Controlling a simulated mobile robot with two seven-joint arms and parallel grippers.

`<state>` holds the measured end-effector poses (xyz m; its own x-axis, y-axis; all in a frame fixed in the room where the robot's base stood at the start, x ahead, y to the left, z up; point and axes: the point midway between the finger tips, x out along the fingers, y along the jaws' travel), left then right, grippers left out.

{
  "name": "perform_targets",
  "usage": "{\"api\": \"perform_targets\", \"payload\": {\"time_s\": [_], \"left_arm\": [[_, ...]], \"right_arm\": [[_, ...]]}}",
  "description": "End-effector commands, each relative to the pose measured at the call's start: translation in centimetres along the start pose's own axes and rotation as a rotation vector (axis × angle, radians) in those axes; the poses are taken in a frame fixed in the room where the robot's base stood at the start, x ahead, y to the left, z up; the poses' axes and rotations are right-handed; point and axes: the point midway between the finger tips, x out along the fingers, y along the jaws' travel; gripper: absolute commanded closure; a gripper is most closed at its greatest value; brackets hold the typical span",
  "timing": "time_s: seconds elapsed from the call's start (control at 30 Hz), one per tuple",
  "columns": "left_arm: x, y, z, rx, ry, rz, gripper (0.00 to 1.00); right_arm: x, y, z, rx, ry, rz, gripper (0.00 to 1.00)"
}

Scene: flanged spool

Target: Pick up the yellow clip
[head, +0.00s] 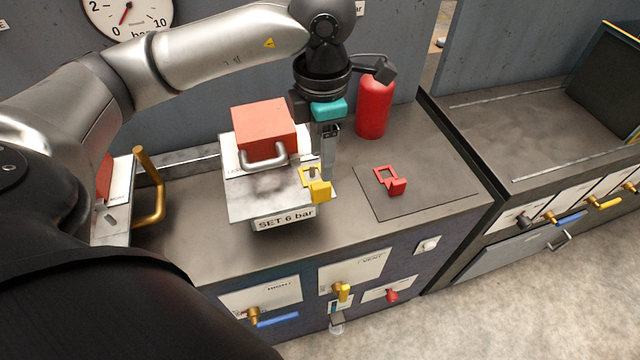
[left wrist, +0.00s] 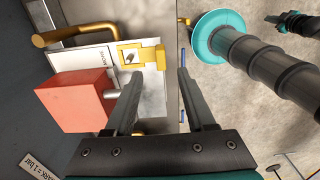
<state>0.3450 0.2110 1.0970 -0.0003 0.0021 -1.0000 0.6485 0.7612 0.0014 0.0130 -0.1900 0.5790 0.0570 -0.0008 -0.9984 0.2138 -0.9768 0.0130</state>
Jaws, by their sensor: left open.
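The yellow clip (head: 319,190) sits at the right front part of the metal plate labelled SET 6 bar, its square loop around a short grey peg. In the left wrist view the clip (left wrist: 153,54) appears just beyond my fingertips, its block side between their lines and its loop towards the left finger. My left gripper (head: 328,165) points down just behind the clip in the head view. It is open and empty, and its two spread fingers (left wrist: 160,72) show in the left wrist view. I cannot tell whether a finger touches the clip. My right gripper is not seen.
A red block with a grey handle (head: 264,130) stands on the plate, left of the clip. A red clip (head: 390,181) lies on a dark mat (head: 425,198) to the right. A red cylinder (head: 373,106) stands behind. A brass handle (head: 150,185) rises at left.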

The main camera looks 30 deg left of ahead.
Motion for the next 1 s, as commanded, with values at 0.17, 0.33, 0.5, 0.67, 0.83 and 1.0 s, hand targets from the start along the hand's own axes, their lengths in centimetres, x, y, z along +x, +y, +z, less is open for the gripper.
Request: {"api": "perform_targets", "payload": {"time_s": [0.17,0.33,0.5,0.67,0.83,1.0], "left_arm": [[2.6,0.0,0.0,0.000,0.001,-0.002,0.45],[3.5,-0.1,0.0,0.000,0.000,-0.002,0.45],[6.0,-0.3,-0.3,0.001,0.002,-0.003,0.45],[7.9,-0.3,-0.2,0.001,0.000,-0.004,0.45],[8.3,-0.2,-0.2,0.001,-0.003,-0.001,0.45],[8.2,-0.2,-0.2,0.001,-0.003,-0.002,0.52]], "right_arm": [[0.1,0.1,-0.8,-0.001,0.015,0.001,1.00],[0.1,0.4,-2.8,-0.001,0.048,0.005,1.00],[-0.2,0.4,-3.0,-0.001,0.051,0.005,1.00],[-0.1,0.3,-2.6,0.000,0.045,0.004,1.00],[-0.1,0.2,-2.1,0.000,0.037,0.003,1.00],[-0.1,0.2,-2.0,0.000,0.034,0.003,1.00]]}}
